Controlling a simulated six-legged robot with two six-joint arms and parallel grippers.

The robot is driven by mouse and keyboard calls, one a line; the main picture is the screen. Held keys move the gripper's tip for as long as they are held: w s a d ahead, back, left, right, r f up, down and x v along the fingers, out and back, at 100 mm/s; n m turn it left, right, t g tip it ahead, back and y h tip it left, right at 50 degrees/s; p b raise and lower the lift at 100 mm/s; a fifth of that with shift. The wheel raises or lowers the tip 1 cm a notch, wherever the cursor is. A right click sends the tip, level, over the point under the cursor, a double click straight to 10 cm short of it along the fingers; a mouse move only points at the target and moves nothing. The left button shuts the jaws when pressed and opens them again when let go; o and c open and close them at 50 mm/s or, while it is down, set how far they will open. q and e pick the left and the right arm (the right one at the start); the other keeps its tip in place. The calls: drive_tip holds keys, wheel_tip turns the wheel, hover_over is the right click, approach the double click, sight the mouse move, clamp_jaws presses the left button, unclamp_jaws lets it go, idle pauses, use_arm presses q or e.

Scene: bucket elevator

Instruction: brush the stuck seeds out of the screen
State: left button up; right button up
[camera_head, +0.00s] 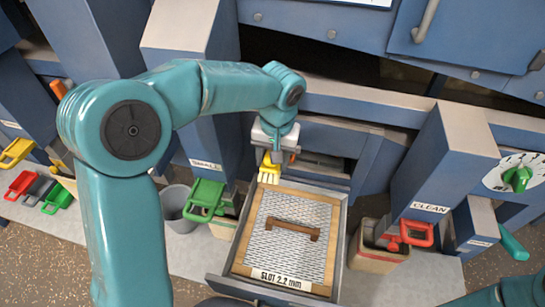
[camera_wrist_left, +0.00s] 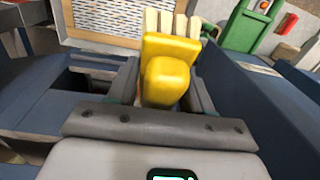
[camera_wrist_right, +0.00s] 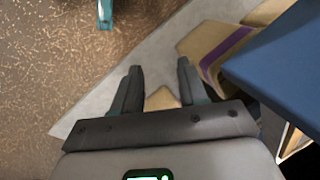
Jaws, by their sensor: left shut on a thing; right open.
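Single stuck seeds cannot be made out. My left gripper (camera_head: 272,150) is shut on a yellow brush (camera_head: 268,172) just beyond the screen's back left corner. In the left wrist view the yellow handle (camera_wrist_left: 168,75) sits between the fingers, with pale bristles pointing towards the mesh (camera_wrist_left: 110,18). Whether bristles touch the screen is unclear. My right gripper (camera_wrist_right: 160,75) is open and empty over the floor area.
A red handle (camera_head: 408,234) and a bin (camera_head: 375,255) stand right, below the CLEAN label (camera_head: 430,207). Blue machine housings crowd the back.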

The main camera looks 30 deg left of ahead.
use_arm(q)
drive_tip(key=shift+t, duration=0.3)
idle(0.4)
drive_tip(key=shift+w, duration=0.1)
use_arm(e)
drive_tip(key=shift+s, duration=0.2)
